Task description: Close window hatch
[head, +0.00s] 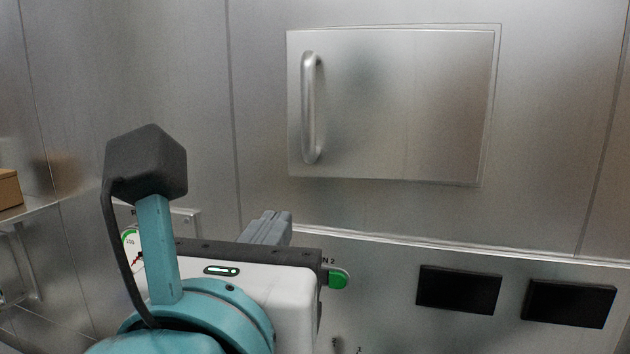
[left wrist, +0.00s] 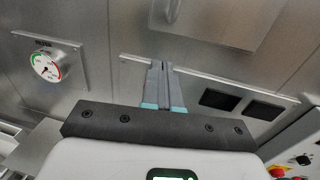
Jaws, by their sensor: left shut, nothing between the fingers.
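The window hatch (head: 420,110) is a square-cornered metal door in the wall, in the upper middle of the head view. It lies flat or nearly flat against its frame; I cannot tell whether a small gap remains. Its vertical bar handle (head: 311,108) is on its left side. My left gripper (head: 277,214) is below and left of the hatch, apart from the handle, with its body hiding most of the fingers. In the left wrist view its fingers (left wrist: 162,66) are together and empty, and the hatch's lower part (left wrist: 222,20) shows above right. My right gripper is not in view.
A ledge (head: 450,247) runs under the hatch. A gauge (left wrist: 46,65) is at left in the wrist view. A brown box (head: 9,188) sits on a shelf.

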